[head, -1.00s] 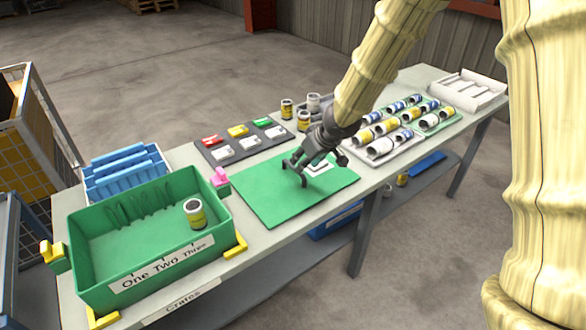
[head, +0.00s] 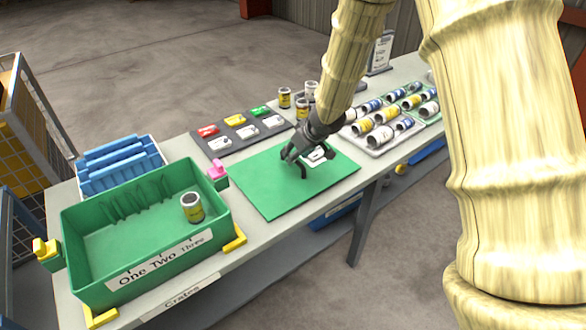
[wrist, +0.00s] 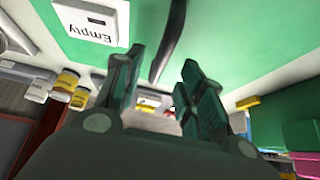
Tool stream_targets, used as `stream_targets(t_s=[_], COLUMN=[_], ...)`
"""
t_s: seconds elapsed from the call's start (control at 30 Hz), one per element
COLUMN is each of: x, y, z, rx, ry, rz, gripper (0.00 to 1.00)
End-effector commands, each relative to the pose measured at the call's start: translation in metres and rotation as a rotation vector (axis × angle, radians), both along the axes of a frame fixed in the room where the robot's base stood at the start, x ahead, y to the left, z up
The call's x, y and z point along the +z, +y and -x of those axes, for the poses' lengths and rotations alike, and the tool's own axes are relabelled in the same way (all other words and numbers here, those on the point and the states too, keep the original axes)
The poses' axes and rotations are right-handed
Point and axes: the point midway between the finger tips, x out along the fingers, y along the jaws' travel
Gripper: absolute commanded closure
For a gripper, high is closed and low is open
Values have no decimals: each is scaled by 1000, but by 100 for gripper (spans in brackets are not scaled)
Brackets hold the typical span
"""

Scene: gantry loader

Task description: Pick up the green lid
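A large flat green sheet (head: 265,190) lies on the table and may be the green lid. A small green piece (head: 259,111) lies on the dark tray beyond, so I cannot tell which one is the lid. My gripper (head: 295,164) is over the sheet, fingers pointing down, near a white plate (head: 318,154). In the wrist view my gripper (wrist: 162,62) has its fingers apart with nothing between them. The sheet (wrist: 225,35) fills the top there, with the plate (wrist: 92,18) reading "Empty". A dark curved strip crosses the sheet; I cannot tell if it is a handle or shadow.
A green crate (head: 75,245) with one can (head: 192,208) stands at the left, yellow corner pieces around it. A pink-topped green block (head: 218,175) is between crate and sheet. The dark tray (head: 215,152) and trays of cans (head: 388,147) border the sheet.

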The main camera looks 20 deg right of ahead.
Motion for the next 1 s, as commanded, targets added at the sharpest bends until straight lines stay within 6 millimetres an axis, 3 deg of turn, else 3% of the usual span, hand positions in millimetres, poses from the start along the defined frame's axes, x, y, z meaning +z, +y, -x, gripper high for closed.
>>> stream_targets(t_s=[0.33, 0.7, 0.9, 1.0], x=[-34, -38, -38, -38], y=[5, 6, 6, 6], z=[-16, -19, -19, -19], rx=[3, 3, 2, 2], ry=[2, 0, 1, 1], rz=[1, 2, 1, 1], gripper=[61, 61, 97, 100])
